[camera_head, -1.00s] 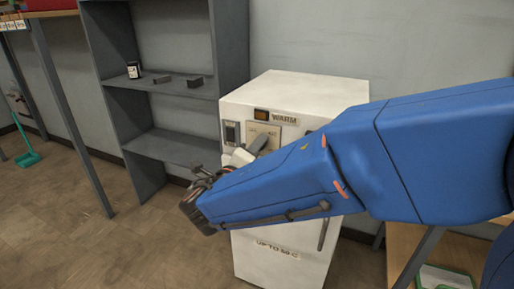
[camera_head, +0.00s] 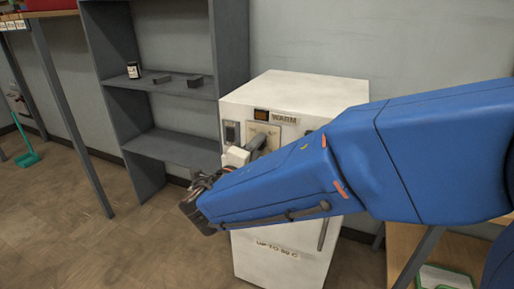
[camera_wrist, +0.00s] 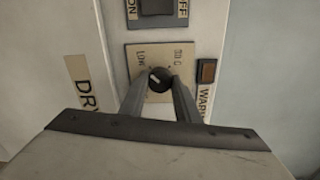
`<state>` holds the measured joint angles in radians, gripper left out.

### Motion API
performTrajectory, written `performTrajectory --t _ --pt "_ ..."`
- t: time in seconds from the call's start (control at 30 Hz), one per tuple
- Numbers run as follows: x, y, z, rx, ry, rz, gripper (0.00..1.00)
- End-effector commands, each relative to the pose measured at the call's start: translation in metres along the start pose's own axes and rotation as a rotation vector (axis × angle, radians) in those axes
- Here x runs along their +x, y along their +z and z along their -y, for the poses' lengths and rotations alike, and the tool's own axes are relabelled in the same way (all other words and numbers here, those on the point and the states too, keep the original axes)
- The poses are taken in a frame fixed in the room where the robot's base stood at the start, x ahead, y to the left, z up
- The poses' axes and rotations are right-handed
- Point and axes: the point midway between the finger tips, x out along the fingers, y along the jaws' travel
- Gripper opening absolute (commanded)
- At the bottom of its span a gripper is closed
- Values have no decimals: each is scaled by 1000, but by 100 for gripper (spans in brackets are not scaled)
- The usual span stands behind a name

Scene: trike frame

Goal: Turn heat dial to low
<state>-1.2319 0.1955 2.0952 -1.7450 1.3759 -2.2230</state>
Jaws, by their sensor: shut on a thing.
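The heat dial (camera_wrist: 159,78) is a small dark knob with a pale pointer mark, set on a beige plate (camera_wrist: 140,58) with LOW lettering in the wrist view. Its pointer tilts to the upper left, toward the LOW side. My gripper (camera_wrist: 160,88) is shut on the dial, with one finger on either side of it.
An ON/OFF switch (camera_wrist: 163,6) sits above the dial plate, and an amber lamp (camera_wrist: 207,72) marked WARM beside it. A grey shelf unit (camera_head: 170,146) with small items stands left of the cabinet. Open floor (camera_head: 80,225) lies at the left.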

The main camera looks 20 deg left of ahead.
Motion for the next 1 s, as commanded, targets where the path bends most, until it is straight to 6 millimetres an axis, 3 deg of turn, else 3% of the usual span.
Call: performTrajectory --t 0.03,0.1,0.53,1.0 --pt "-1 -1 -3 -4 4 -2 34" --pt "0 -1 -3 -3 3 -1 48" --pt "-8 0 -1 0 1 1 48" --pt "-87 0 -1 -1 1 3 48"
